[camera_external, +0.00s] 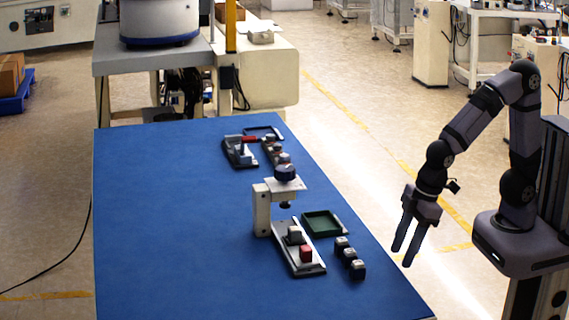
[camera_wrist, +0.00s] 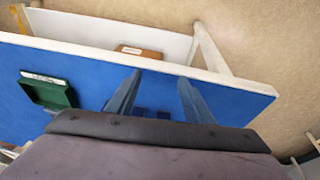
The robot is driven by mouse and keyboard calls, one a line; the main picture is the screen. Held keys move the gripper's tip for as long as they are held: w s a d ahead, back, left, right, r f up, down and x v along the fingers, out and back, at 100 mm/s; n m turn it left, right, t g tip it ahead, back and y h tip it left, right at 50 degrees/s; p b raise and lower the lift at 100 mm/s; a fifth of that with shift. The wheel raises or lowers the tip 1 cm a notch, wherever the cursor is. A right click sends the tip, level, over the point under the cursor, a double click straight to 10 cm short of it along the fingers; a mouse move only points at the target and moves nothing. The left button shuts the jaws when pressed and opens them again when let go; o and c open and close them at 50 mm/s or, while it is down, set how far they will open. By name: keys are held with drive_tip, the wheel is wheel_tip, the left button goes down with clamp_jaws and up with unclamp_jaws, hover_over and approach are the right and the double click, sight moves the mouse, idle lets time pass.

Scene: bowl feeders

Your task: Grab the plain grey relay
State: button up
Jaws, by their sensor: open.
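A plain grey block (camera_external: 294,236), which looks like the grey relay, sits on the long grey base plate (camera_external: 298,263) of the near fixture. A red block (camera_external: 306,254) sits on the same plate, just in front of it. Several small dark blocks with light tops (camera_external: 350,256) stand in a row to the right of the plate. My gripper (camera_external: 402,257) is open and empty, hanging off the table's right edge, well to the right of these blocks. Its fingers also show in the wrist view (camera_wrist: 160,77). The grey block cannot be made out there.
A green tray (camera_external: 341,231) lies behind the dark blocks; it also shows in the wrist view (camera_wrist: 70,97). The near fixture's upright post (camera_external: 262,210) and overhanging head stand behind the grey block. Another fixture (camera_external: 240,155) stands farther back. The table's left half is clear.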

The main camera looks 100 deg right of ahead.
sight(295, 228)
drive_tip(key=w+r+t+p, duration=0.1)
drive_tip(key=w+r+t, duration=0.35)
drive_tip(key=w, duration=0.85)
drive_tip(key=w+d, duration=0.1)
drive_tip(key=d, duration=0.1)
drive_tip(key=w+d+f+t, duration=0.1)
drive_tip(key=d, duration=0.2)
drive_tip(key=w+d+t, duration=0.1)
drive_tip(key=d, duration=0.2)
drive_tip(key=shift+w+f, duration=0.2)
drive_tip(key=shift+f, duration=0.05)
drive_tip(key=d+t, duration=0.1)
drive_tip(key=d, duration=0.2)
drive_tip(key=d+t, duration=0.2)
drive_tip(key=d, duration=0.1)
drive_tip(key=shift+w+d+y, duration=0.1)
drive_tip(key=shift+w+y, duration=0.1)
drive_tip(key=shift+y, duration=0.1)
drive_tip(key=shift+s+d+r+t, duration=0.2)
drive_tip(key=shift+d+t, duration=0.25)
drive_tip(key=shift+d, duration=0.2)
drive_tip(key=shift+w, duration=0.1)
drive_tip(key=shift+d+p+x, duration=0.15)
drive_tip(key=shift+p+x, duration=0.2)
drive_tip(key=shift+x, duration=1.45)
drive_tip(key=shift+d+p+x, duration=0.1)
drive_tip(key=shift+p+x, duration=0.25)
drive_tip(key=shift+x, duration=1.45)
drive_tip(key=shift+f, duration=0.15)
drive_tip(key=c, duration=1.1)
